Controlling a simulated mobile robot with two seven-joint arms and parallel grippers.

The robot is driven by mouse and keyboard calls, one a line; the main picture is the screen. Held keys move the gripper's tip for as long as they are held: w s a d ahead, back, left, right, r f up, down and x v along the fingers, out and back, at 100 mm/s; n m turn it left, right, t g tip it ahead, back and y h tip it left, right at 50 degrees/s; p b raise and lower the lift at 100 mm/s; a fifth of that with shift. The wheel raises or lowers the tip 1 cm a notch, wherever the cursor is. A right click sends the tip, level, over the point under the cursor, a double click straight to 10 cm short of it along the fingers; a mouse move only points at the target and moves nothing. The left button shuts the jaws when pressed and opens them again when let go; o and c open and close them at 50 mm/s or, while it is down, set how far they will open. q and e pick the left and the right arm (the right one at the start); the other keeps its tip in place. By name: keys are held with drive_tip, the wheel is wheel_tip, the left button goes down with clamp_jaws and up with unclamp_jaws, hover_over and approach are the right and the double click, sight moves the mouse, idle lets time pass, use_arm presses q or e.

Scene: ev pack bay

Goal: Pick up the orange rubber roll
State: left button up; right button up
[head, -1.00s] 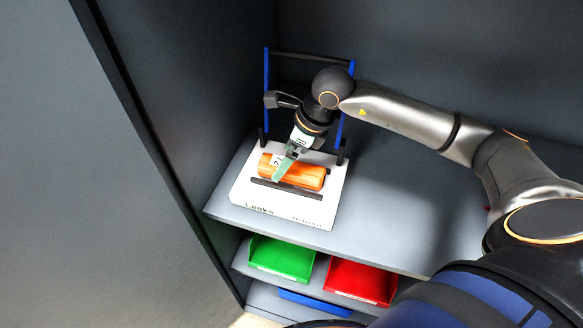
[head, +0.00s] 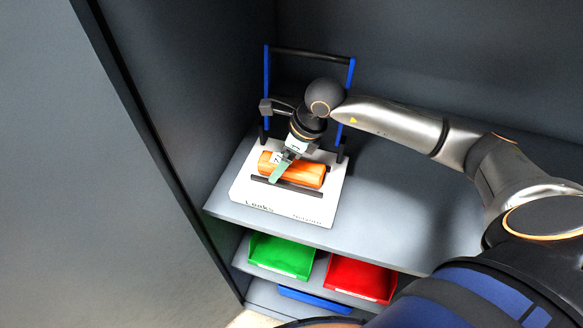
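The orange rubber roll (head: 308,174) lies on its side on top of a white box-like device (head: 312,208), between dark bars. My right gripper (head: 279,171) comes down over the left part of the roll. One pale green finger shows against the front of the roll; the other finger is hidden. I cannot tell whether the fingers press on the roll or how far apart they are. The gripper covers part of the roll's left half. My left gripper is not in view.
The device stands on a grey shelf (head: 395,215) and has a blue-sided frame with a dark top bar (head: 310,55) behind my wrist. A dark wall is close on the left. Green (head: 281,257) and red (head: 358,279) bins sit below. The shelf right of the device is clear.

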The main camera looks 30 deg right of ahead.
clamp_jaws()
idle(0.5)
